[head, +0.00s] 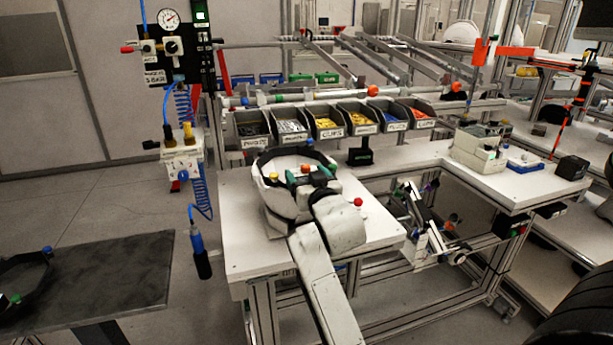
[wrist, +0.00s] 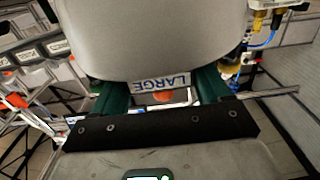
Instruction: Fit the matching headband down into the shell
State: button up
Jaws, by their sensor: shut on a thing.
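A black headband (head: 290,152) with coloured knobs forms a ring at the top of the pale shell (head: 262,195) on the white bench. My gripper (head: 310,174), with green fingers, is over the middle of the ring; an orange knob shows between the fingers. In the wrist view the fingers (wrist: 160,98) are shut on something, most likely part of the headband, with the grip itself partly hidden. A large smooth grey surface (wrist: 150,35) fills the top there, with a label (wrist: 162,82) reading LARGE. My arm hides the near side, so how deep the band sits cannot be told.
Another black headband (head: 45,255) lies on the dark table (head: 110,270) at left. Several parts bins (head: 290,126) line the bench's back.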

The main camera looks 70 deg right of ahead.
jog(key=o, duration=1.1)
jog(key=shift+f, duration=0.1)
jog(key=shift+c, duration=0.2)
jog(key=shift+a, duration=0.1)
jog(key=b+v, duration=0.2)
jog(key=v, duration=0.8)
jog(key=shift+s+a, duration=0.2)
jog(key=shift+s, duration=0.1)
jog(key=w+a+f+n+g+y, duration=0.15)
jog(key=a+f+y, duration=0.25)
jog(key=a+f, duration=0.45)
jog(key=w+a+f+n+g+y, duration=0.1)
jog(key=a+f+n+g+y, duration=0.25)
jog(key=f, duration=0.85)
jog(key=s+a+f+n+g+y, duration=0.4)
jog(key=s+a+f+g+y, duration=0.1)
jog(key=s+a+f, duration=0.8)
jog(key=shift+a+n+g+y, duration=0.3)
jog(key=shift+a+y, duration=0.25)
jog(key=shift+a, duration=0.45)
